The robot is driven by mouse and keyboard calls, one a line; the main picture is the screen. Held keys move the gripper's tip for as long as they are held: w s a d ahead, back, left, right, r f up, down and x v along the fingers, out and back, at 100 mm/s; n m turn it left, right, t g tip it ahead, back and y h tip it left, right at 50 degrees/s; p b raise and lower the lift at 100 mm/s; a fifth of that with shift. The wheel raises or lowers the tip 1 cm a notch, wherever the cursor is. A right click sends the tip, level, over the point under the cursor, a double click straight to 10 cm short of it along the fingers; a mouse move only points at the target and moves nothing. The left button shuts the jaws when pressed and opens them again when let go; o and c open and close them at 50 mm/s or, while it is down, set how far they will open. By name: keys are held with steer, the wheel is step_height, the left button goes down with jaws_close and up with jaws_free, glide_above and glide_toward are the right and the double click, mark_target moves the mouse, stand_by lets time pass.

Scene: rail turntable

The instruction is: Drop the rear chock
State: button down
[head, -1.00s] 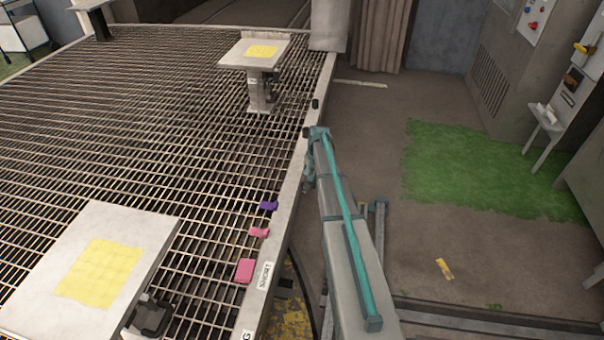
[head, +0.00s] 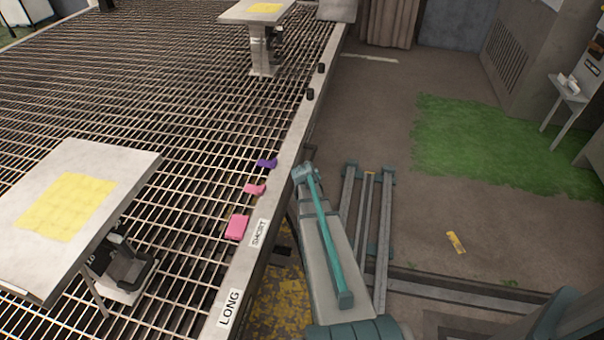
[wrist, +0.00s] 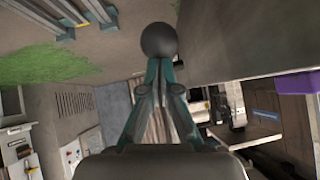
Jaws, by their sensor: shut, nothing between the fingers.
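My gripper (wrist: 158,75) shows in the wrist view with its teal fingers shut together and empty. A dark round knob (wrist: 159,41) appears just beyond the fingertips; I cannot tell whether they touch it. In the head view the gripper itself is not distinguishable; my arm is beside the deck's right edge. Two small black knobs, a nearer one (head: 310,94) and a farther one (head: 321,67), stand along that edge. A purple block (head: 267,163), a small pink block (head: 255,189) and a larger pink block (head: 237,227) are on the grating. I cannot tell which thing is the rear chock.
The grated deck (head: 150,110) has a pale edge beam with a SHORT label (head: 258,233) and a LONG label (head: 229,308). A near table (head: 110,165) and a far table (head: 235,12) with yellow pads stand on it. Floor right of my arm is mostly clear, with rails (head: 380,215).

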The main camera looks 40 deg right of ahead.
steer(key=shift+s+a+f+b, duration=0.15)
steer(key=shift+f+b, duration=0.95)
steer(key=shift+f, duration=0.3)
steer(key=shift+f, duration=0.2)
steer(key=d+r+p+v, duration=0.1)
steer(key=p+v, duration=0.3)
steer(key=v, duration=0.9)
steer(key=shift+r, duration=0.45)
